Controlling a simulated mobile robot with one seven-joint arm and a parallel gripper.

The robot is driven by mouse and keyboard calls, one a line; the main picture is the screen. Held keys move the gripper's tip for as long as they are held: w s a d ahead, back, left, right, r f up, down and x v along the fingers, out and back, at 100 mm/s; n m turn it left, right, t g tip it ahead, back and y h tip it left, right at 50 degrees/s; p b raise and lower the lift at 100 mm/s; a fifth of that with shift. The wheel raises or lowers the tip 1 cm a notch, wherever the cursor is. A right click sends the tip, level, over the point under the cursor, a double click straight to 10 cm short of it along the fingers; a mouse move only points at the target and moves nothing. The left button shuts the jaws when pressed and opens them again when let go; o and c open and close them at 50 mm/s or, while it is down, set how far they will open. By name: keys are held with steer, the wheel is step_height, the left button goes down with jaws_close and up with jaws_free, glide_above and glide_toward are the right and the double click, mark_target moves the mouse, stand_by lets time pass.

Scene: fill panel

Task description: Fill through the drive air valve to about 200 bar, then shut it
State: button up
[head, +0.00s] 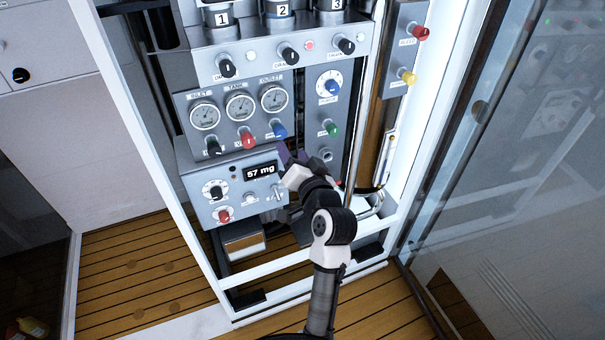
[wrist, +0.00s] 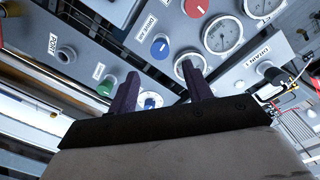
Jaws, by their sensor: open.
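A blue knob (head: 280,131) sits below the outlet gauge (head: 274,98) on the grey panel. In the wrist view the blue knob (wrist: 159,47) has a label beside it that seems to read "DRIVE AIR". My gripper (head: 284,151) is open and empty, with dark purple fingers just below the blue knob in the head view. In the wrist view the gripper (wrist: 159,75) points toward the panel, the knob showing beyond the gap between its fingertips. I see no contact. The tank gauge (head: 240,106) and inlet gauge (head: 205,115) are in view; their needles are too small to read.
A red knob (head: 247,140) and a dark knob (head: 213,148) are left of the blue one. A green knob (head: 330,128) is right. A display (head: 261,172) reading 57 mg is below. A glass door (head: 500,130) stands at right.

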steer(key=shift+b+v, duration=0.55)
steer(key=shift+v, duration=2.2)
stand_by(5.2)
